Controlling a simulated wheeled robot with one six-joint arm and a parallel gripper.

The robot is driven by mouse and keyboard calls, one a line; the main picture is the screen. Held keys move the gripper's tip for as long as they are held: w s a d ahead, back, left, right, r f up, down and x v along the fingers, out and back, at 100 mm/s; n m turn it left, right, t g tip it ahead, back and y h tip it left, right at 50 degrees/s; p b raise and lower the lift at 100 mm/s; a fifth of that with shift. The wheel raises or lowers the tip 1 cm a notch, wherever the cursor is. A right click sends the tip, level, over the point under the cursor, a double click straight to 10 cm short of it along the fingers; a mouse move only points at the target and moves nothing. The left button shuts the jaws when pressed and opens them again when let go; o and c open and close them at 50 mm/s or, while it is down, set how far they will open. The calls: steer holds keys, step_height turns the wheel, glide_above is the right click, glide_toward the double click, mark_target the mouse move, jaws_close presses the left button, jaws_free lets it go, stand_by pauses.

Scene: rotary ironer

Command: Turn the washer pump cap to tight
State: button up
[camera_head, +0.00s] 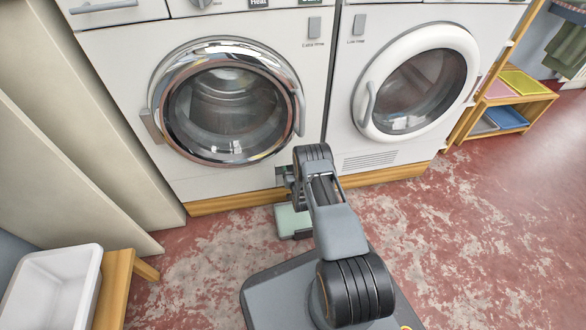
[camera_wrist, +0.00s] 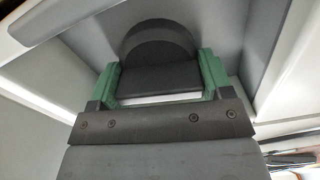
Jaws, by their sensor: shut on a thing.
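The washer pump cap (camera_wrist: 160,40) is dark, with a round disc and a straight grip bar across it, inside a pale recess in the wrist view. My gripper (camera_wrist: 159,64) has its green fingers on either side of the bar and is shut on it. In the head view, the washer (camera_head: 225,105) with the chrome door ring stands at the left, its door closed. My arm reaches to its lower right corner and hides the cap there. I cannot read any tight mark.
A dryer (camera_head: 415,80) with a white door ring stands to the right. A low pale-green object (camera_head: 292,220) lies below my arm's end. A white basin (camera_head: 50,288) rests on a wooden stand at the lower left. A wooden shelf (camera_head: 515,98) stands at the right. The right floor is clear.

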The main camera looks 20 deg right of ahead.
steer(key=m, duration=0.8)
steer(key=shift+d+f+m, duration=0.15)
steer(key=shift+m, duration=0.15)
steer(key=m, duration=0.3)
steer(key=shift+s+f+m, duration=0.1)
steer(key=shift+f+m, duration=0.1)
steer(key=shift+m, duration=1.9)
steer(key=o, duration=0.9)
